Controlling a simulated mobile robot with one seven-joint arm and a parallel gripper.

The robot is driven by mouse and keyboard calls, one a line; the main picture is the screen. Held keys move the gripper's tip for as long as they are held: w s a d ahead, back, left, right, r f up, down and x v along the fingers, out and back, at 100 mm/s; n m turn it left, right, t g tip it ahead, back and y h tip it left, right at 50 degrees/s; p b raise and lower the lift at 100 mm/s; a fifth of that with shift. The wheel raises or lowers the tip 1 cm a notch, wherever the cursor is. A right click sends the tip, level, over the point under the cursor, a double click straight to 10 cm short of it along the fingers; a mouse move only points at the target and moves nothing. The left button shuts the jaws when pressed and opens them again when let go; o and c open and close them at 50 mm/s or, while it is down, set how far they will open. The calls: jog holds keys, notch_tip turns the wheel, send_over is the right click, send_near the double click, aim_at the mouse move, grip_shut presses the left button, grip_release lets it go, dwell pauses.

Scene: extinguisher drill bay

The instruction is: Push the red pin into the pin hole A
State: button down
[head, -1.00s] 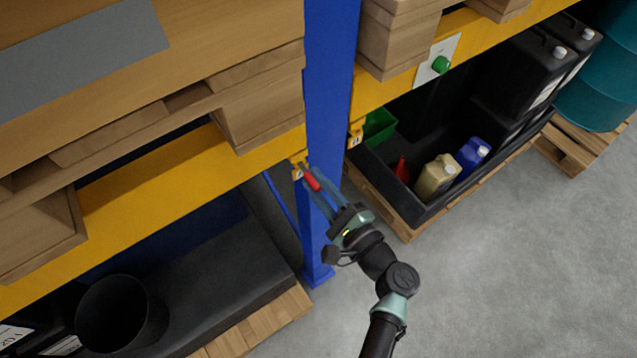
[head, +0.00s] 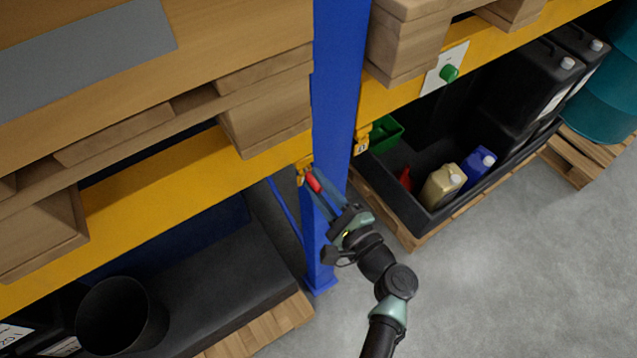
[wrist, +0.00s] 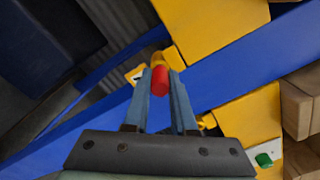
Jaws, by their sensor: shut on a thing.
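The red pin (head: 313,183) is held between the fingertips of my gripper (head: 318,185), which is shut on it. In the wrist view the red pin (wrist: 160,81) sticks out past the fingertips, its far end against or very near a yellow connector (wrist: 159,62). In the head view that connector (head: 304,168) is at the right end of the left yellow beam, beside the blue post, with a small label. The label's letter is not readable. The hole itself is hidden, so I cannot tell how far the pin is in.
Loaded wooden pallets (head: 265,125) overhang the left beam (head: 150,190).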

jog(key=shift+w+a+b, duration=0.3)
jog(key=shift+w, duration=0.1)
dwell(0.4)
jog(key=c, duration=0.7)
grip_release()
jog(key=shift+w, duration=0.1)
jog(key=shift+o, duration=0.2)
jog(key=p+v, duration=0.1)
jog(key=v, duration=0.8)
jog(key=shift+p, duration=0.4)
dwell(0.4)
